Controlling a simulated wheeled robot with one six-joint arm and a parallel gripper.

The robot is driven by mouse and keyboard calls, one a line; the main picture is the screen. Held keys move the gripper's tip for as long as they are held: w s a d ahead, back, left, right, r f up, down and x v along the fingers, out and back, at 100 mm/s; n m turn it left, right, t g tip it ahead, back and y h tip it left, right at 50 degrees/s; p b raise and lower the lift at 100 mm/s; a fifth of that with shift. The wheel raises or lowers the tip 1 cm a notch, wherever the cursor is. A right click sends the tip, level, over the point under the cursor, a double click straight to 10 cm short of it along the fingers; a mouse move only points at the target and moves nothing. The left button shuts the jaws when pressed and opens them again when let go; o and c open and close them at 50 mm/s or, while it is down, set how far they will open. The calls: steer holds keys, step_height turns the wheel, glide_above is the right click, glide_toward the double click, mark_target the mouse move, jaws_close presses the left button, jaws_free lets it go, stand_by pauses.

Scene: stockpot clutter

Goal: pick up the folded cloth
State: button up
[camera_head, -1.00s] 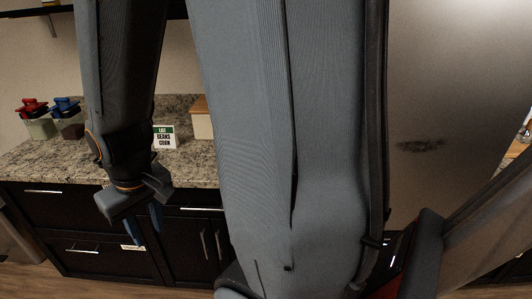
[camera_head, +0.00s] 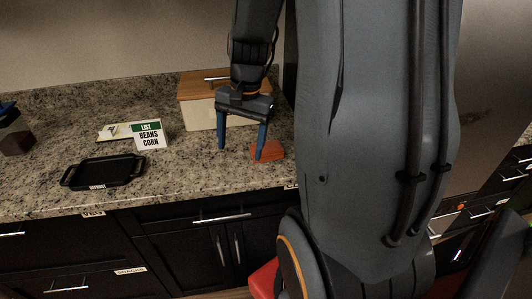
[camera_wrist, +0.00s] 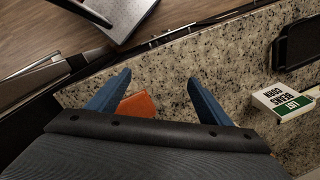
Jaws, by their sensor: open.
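The folded cloth (camera_head: 268,151) is a small orange-red flat piece on the granite counter, near its front edge, in front of the wooden-lidded box. It also shows in the wrist view (camera_wrist: 138,105), beside the left finger and partly hidden by my gripper body. My gripper (camera_head: 241,152) is open with its two blue fingers pointing down. In the head view the right finger overlaps the cloth. In the wrist view the cloth lies between the fingers (camera_wrist: 160,88), closer to the left one. I cannot tell whether the finger touches it.
A cream box with a wooden lid (camera_head: 196,90) stands behind my gripper. A list sign (camera_head: 149,135) and a black tray (camera_head: 104,172) stand to the left on the granite counter (camera_head: 200,172). The counter between tray and cloth is clear. A dark-lidded container (camera_head: 15,138) is at far left.

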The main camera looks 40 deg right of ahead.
mark_target(269, 146)
steer(key=d+m+y, duration=0.1)
steer(key=d+m, duration=0.2)
steer(key=d, duration=0.1)
steer(key=w+d+m+b, duration=0.1)
steer(key=d+m, duration=0.3)
steer(key=d, duration=0.1)
steer(key=w+d+m+y, duration=0.1)
steer(key=d+m, duration=0.3)
steer(key=shift+w+d+f+t+y, duration=0.1)
steer(key=shift+d+f+t+y, duration=0.2)
steer(key=shift+f+t, duration=0.1)
steer(key=shift+d+m, duration=0.25)
steer(key=shift+m, duration=0.05)
steer(key=shift+x, duration=1.15)
steer(key=shift+p+x, duration=1.1)
steer(key=shift+x, duration=1.55)
steer(key=shift+d+f, duration=0.15)
steer(key=shift+f, duration=0.1)
steer(key=c, duration=1.1)
steer(key=shift+c, duration=0.2)
step_height(269, 146, up, 28)
steer(key=b, duration=0.5)
steer(key=shift+r, duration=0.25)
